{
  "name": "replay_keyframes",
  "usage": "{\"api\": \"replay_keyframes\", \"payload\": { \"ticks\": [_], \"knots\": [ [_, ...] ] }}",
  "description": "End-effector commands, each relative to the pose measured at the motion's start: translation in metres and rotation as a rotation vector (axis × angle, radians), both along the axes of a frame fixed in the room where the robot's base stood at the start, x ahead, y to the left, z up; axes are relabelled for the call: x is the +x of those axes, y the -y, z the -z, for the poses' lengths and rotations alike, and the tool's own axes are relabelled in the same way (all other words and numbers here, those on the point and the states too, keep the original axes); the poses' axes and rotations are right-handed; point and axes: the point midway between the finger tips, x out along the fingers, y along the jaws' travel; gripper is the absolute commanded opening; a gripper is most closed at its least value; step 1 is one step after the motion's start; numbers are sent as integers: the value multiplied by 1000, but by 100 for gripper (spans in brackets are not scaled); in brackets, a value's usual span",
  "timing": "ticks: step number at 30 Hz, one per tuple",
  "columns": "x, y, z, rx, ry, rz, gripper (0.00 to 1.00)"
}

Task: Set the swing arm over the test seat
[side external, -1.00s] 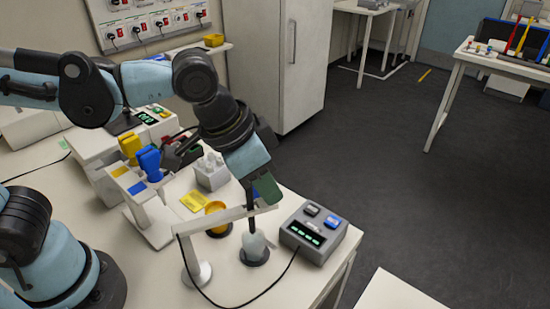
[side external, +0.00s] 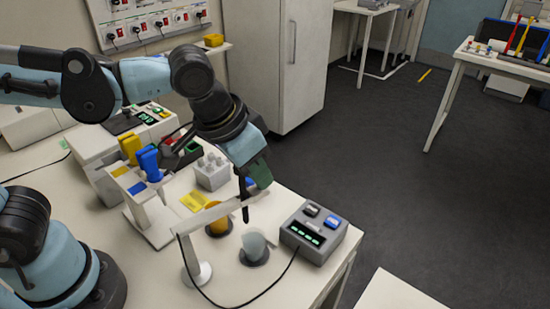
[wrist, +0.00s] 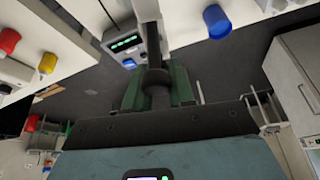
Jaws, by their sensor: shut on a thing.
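My gripper (side external: 260,182) is shut on the dark probe (side external: 246,212) of the swing arm. In the wrist view, the green fingers of my gripper (wrist: 157,88) close around this dark stem. The white swing arm (side external: 212,216) runs from a post on a round foot (side external: 199,273) to the probe. I cannot tell which of these is the test seat, nor the tip's exact height.
A grey box with a display (side external: 313,235) stands right of the cups, its cable running past the swing arm's foot. A white block (side external: 212,174), a yellow card (side external: 195,200) and a stand with yellow and blue clips (side external: 150,163) lie to the left. The bench edge is close on the right.

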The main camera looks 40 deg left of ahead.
Motion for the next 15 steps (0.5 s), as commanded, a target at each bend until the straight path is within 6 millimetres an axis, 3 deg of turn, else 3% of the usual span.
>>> {"api": "replay_keyframes", "payload": {
  "ticks": [15],
  "knots": [
    [-1, -64, 1, 1, -5, -466, 0]
  ]
}}
